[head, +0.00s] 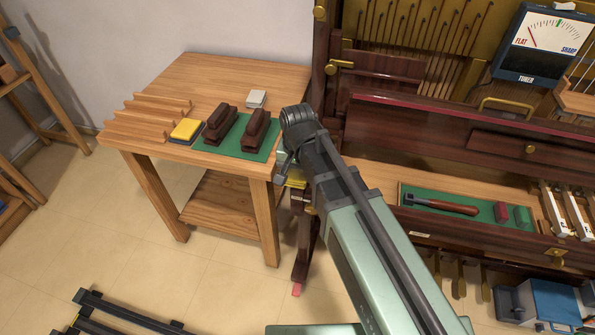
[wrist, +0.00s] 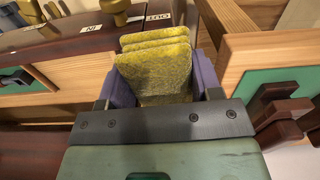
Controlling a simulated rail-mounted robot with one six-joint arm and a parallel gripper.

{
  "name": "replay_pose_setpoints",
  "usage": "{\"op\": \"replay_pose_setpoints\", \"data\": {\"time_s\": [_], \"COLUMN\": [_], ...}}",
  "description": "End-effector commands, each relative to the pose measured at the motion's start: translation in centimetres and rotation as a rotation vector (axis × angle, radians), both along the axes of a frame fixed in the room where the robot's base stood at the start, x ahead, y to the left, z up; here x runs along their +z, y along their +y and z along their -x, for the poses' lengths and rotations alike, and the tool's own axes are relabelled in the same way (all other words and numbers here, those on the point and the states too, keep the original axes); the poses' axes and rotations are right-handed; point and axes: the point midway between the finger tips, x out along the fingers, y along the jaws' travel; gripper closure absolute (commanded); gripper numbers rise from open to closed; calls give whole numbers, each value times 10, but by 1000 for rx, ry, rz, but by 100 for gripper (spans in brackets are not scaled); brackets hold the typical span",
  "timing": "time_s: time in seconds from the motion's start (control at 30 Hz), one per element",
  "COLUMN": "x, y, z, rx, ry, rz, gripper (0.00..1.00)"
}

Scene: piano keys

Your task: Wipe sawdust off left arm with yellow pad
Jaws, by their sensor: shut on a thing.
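My gripper (wrist: 163,72) is shut on a yellow pad (wrist: 155,62), which stands between its two purple fingers in the wrist view. In the head view my gripper (head: 290,172) is at the gap between the side table and the piano, with a little of the yellow pad (head: 296,182) showing. Dark red piano wood (wrist: 55,48) with "IN" and "OUT" labels lies beyond the pad in the wrist view; I cannot tell whether they touch. The left arm is mostly hidden behind my arm in the head view. I cannot make out any sawdust.
A tuner (head: 540,45) stands above.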

Motion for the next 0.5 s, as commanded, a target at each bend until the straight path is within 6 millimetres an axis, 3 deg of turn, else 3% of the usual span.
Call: {"op": "replay_pose_setpoints", "data": {"time_s": [0.07,0.37,0.5], "x": [16,14,25], "y": [0,0,0], "z": [0,0,0], "rx": [0,0,0], "ry": [0,0,0], "rz": [0,0,0], "gripper": [63,63,63]}}
